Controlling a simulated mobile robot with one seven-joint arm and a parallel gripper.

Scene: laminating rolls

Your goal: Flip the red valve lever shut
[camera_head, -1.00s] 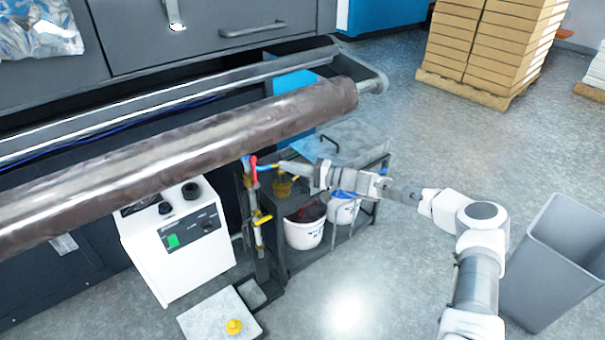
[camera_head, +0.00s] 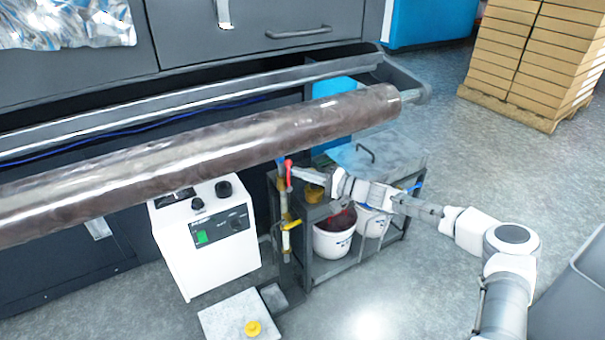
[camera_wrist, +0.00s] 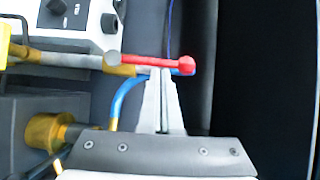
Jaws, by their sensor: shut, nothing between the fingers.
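The red valve lever (camera_head: 289,174) stands upright on a thin vertical pipe with brass and yellow fittings, just below the big roll's right part. In the wrist view the lever (camera_wrist: 150,61) lies across the picture, with a round red knob at its right end. My gripper (camera_head: 298,171) comes in from the right, close beside the lever. In the wrist view its shut, empty fingertips (camera_wrist: 161,74) are just below the lever's shaft, near the knob. I cannot tell whether they touch it.
The brown roll (camera_head: 210,145) hangs above the valve. A white control box (camera_head: 208,240) stands left of the pipe. A dark shelf with white buckets (camera_head: 333,238) stands below my arm. A yellow handle (camera_head: 293,224) sits lower on the pipe.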

